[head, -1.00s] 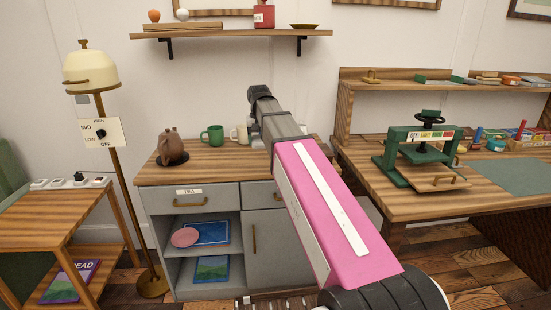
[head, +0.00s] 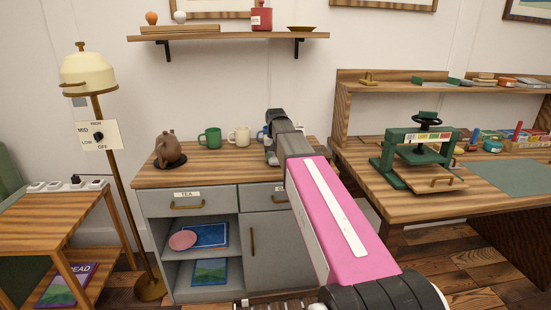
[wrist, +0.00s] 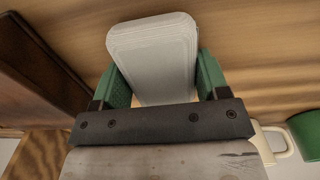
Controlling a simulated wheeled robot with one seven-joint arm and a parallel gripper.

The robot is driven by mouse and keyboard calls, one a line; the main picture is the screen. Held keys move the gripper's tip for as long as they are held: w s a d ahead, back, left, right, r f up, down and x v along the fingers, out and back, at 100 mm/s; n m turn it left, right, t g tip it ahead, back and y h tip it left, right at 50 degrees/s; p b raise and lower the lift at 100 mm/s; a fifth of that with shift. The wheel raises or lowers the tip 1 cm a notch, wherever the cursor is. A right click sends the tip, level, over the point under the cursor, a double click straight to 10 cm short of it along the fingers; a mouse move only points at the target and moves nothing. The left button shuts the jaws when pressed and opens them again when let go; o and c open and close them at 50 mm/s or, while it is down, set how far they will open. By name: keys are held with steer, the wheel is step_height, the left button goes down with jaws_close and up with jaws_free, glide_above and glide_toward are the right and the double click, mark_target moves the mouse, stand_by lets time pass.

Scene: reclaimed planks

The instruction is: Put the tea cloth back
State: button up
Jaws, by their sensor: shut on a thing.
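In the wrist view, my gripper (wrist: 158,62) has its green fingers closed on both sides of a pale grey-white folded cloth (wrist: 152,42), with layered edges and rounded corners. This looks like the tea cloth. In the head view the cloth and fingertips are hidden behind my arm, whose end is over the right part of the wooden top of the grey cabinet (head: 222,170). The cabinet's drawer labelled TEA (head: 187,204) is shut. I cannot tell whether the cloth touches the wood behind it.
A brown teapot (head: 168,150), a green mug (head: 210,138) and a cream mug (head: 239,136) stand on the cabinet top. A blue mug is partly hidden by my arm. A workbench with a green press (head: 418,160) stands to the right. A shelf (head: 228,34) hangs above.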

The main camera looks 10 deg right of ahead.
steer(key=shift+f, duration=0.2)
steer(key=o, duration=1)
step_height(320, 180, up, 12)
steer(key=shift+r, duration=0.1)
stand_by(0.3)
